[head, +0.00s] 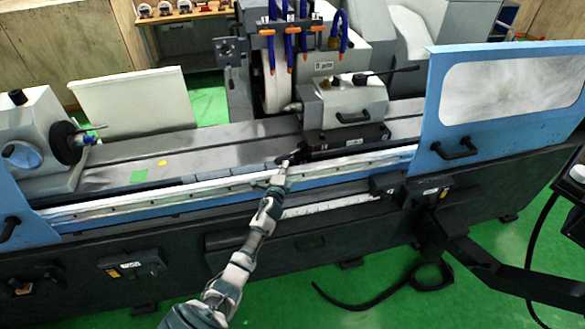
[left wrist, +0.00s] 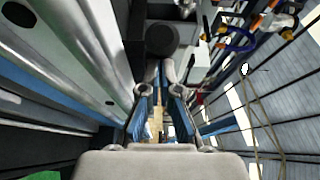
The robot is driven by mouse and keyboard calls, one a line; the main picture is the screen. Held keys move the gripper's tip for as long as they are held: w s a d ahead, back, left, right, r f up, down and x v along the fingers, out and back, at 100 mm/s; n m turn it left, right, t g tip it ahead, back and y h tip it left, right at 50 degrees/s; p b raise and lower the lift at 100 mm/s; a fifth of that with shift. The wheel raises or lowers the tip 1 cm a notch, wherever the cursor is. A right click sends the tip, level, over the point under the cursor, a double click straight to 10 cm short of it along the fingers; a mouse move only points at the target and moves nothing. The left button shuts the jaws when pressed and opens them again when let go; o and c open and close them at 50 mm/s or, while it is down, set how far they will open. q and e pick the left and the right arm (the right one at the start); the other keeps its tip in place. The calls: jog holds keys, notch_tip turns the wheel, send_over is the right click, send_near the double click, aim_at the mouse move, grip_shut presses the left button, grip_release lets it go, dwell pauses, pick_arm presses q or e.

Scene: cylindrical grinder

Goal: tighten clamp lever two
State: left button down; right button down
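My left gripper (head: 289,161) reaches up from below in the head view, at the front edge of the grinder table beside the base of the grey headstock unit. A small dark part, likely the clamp lever (head: 303,153), is at its fingertips. In the left wrist view a round black knob (left wrist: 162,39) lies straight ahead of the fingers (left wrist: 162,80), very close to their tips. A gap shows between the two fingers. Whether they touch or grip the lever cannot be made out. My right gripper is not in view.
The grey unit (head: 345,102) carries a long black lever on top. The grinding wheel (head: 275,75) and blue hoses stand behind. A blue guard door (head: 490,130) is on the right. The table surface (head: 215,153) to the left is mostly clear.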

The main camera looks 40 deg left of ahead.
aim_at(277, 164)
pick_arm(q)
jog(key=shift+w+a+b, duration=0.1)
jog(key=shift+a+b, duration=0.2)
jog(key=shift+a, duration=1.45)
